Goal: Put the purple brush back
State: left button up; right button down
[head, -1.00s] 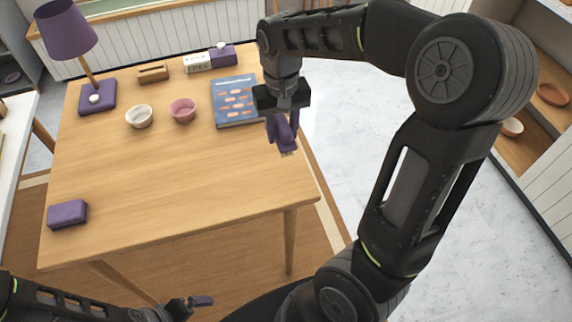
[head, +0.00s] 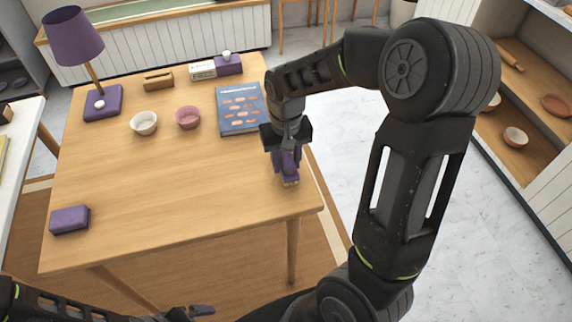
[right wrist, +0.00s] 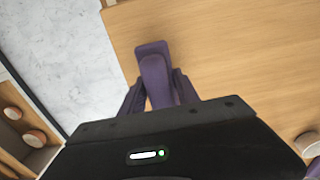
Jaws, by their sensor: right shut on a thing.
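My right gripper (head: 287,150) is shut on the purple brush (head: 290,172), over the near right part of the wooden table. The brush hangs below the fingers with a paler tip low down. I cannot tell whether it touches the tabletop. In the right wrist view the brush (right wrist: 156,78) sits between the two fingers (right wrist: 156,92), with wood and the table edge behind it. My left gripper (head: 195,312) is at the bottom edge, partly cut off, off the table's near side; its jaw opening is unclear.
On the table (head: 170,185) are a purple block (head: 69,219), a purple lamp (head: 74,38), a white bowl (head: 144,123), a pink bowl (head: 188,117), a blue book (head: 240,110), a wooden holder (head: 158,79) and a purple box (head: 228,64). The table's middle is clear.

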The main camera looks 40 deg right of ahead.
aim_at(286, 153)
jog(key=shift+f, duration=0.9)
jog(key=shift+f, duration=0.2)
jog(key=c, duration=0.9)
grip_release()
jog(key=shift+r, duration=0.15)
notch_tip(286, 153, up, 12)
jog(key=shift+r, duration=0.1)
